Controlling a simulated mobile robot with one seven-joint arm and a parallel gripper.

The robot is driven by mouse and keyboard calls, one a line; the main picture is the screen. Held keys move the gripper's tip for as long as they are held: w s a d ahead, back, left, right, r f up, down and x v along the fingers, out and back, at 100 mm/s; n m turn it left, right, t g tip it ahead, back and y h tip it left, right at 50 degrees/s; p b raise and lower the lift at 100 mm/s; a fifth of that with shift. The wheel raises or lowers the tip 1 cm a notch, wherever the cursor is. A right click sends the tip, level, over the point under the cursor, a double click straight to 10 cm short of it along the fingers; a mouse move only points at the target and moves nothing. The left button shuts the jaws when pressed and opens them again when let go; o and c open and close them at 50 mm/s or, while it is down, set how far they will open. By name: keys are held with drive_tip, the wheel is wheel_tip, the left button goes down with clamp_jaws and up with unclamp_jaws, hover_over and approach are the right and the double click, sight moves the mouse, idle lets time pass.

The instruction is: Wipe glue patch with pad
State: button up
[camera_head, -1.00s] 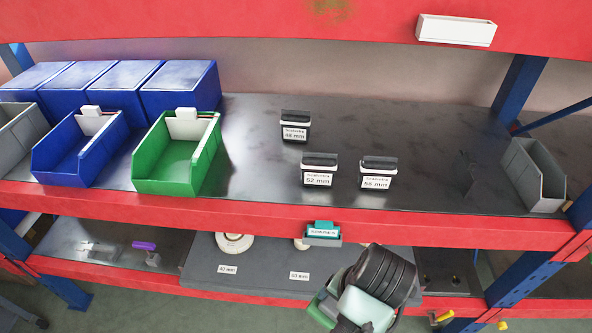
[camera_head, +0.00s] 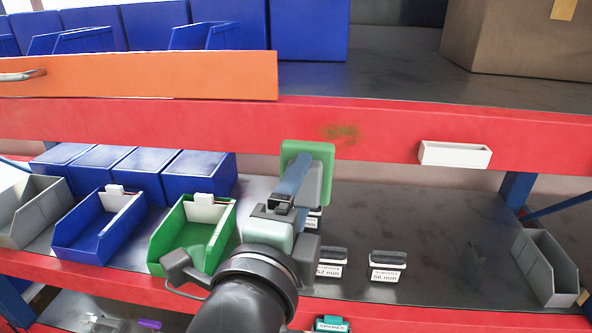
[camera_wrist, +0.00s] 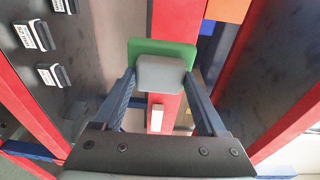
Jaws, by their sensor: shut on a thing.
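The glue patch (camera_head: 341,132) is a brownish-green smear on the red upper beam. My gripper (camera_head: 303,178) is shut on the grey block of the pad (camera_head: 294,149), whose green face points towards the beam. In the head view the pad is just left of the patch and a little lower, overlapping the beam's lower edge. I cannot tell whether it touches the beam. In the wrist view the pad (camera_wrist: 182,52) is ahead, its grey block between my two blue fingers (camera_wrist: 160,76). The patch does not show in the wrist view.
A white box-like holder (camera_head: 455,154) sits on the beam to the right. Below are a green bin (camera_head: 185,255), a blue bin (camera_head: 85,240) and small labelled black blocks (camera_head: 387,266). An orange panel (camera_head: 140,75) and a cardboard box (camera_head: 515,40) are above.

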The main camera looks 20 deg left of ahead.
sight(304, 151)
drive_tip(key=shift+w+a+r+p, duration=0.2)
drive_tip(key=shift+w+a+r, duration=0.1)
drive_tip(key=shift+w, duration=0.55)
drive_tip(key=shift+w+a+r+p, duration=0.25)
drive_tip(key=shift+w+a+r, duration=0.1)
drive_tip(key=shift+w, duration=0.55)
drive_tip(key=shift+w+a+r+p, duration=0.2)
drive_tip(key=shift+w+a+r, duration=0.1)
drive_tip(key=shift+w, duration=0.55)
drive_tip(key=shift+w+a, duration=0.25)
drive_tip(key=shift+w, duration=0.65)
drive_tip(key=shift+d, duration=0.15)
drive_tip(key=shift+w+d, duration=0.2)
drive_tip(key=shift+d, duration=0.6)
drive_tip(key=shift+w+d, duration=0.2)
drive_tip(key=shift+d, duration=0.55)
drive_tip(key=shift+w+d, duration=1)
drive_tip(key=shift+d, duration=2.15)
drive_tip(key=shift+s+a+b, duration=0.35)
drive_tip(key=shift+s+a, duration=0.1)
drive_tip(key=shift+a, duration=1.2)
drive_tip(key=shift+s+a+b, duration=0.4)
drive_tip(key=shift+s+a, duration=0.1)
drive_tip(key=shift+a, duration=1.1)
drive_tip(key=shift+s+a+b, duration=0.35)
drive_tip(key=shift+s+a, duration=0.1)
drive_tip(key=shift+a, duration=1.2)
